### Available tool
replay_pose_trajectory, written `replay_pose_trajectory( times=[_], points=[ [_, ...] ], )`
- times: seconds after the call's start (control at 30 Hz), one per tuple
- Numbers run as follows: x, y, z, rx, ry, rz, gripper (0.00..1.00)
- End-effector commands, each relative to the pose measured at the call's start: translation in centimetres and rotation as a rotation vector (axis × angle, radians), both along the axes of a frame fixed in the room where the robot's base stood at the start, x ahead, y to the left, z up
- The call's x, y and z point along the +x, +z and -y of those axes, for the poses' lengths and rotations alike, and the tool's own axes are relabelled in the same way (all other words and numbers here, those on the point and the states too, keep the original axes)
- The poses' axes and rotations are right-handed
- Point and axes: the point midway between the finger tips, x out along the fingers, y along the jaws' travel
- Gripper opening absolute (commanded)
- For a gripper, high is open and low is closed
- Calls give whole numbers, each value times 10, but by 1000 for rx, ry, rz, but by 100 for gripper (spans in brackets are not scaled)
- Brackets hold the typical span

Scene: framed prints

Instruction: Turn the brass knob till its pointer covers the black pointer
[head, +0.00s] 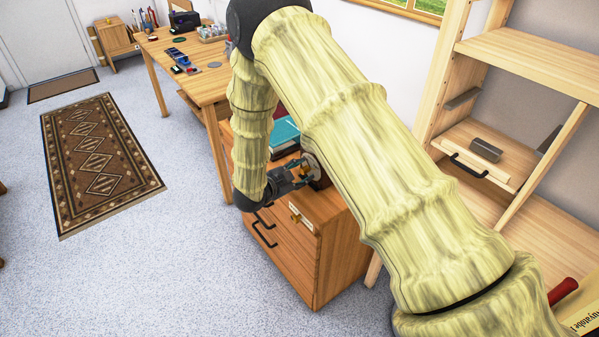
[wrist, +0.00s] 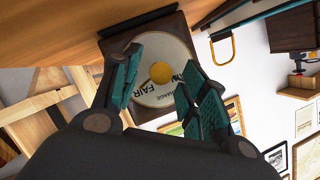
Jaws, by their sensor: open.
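The brass knob (wrist: 160,72) is a small round yellow spot at the middle of a pale dial (wrist: 152,95) in a dark square case (wrist: 117,45). My gripper (wrist: 160,66) is open, with one teal-padded finger on each side of the knob and visible gaps between. I cannot tell how near the fingertips are in depth. Neither the brass pointer nor the black pointer can be made out. In the head view my gripper (head: 302,172) faces the dial's edge (head: 312,164) above the wooden cabinet, and my arm covers part of it.
The wooden drawer cabinet (head: 338,240) stands below, with a teal book (head: 285,135) on top behind my arm. A shelf unit (head: 520,50) stands at right, a workbench (head: 185,80) at back left. Open floor with a rug (head: 100,160) lies left.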

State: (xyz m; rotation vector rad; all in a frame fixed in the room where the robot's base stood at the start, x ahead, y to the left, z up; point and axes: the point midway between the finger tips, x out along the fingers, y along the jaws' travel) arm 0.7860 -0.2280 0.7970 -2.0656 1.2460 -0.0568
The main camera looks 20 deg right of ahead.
Motion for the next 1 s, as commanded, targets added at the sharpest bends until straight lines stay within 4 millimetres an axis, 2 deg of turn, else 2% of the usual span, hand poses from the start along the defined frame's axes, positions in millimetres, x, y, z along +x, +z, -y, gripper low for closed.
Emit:
replay_pose_trajectory(
  times=[0.27, 0.5, 0.77, 1.0],
  points=[
    [1, 0, 1, 0, 0, 0, 43],
    [1, 0, 0, 1, 1, 0, 0],
    [1, 0, 0, -4, 1, -12, 0],
    [2, 2, 0, -35, -1, -99, 0]
  ],
)
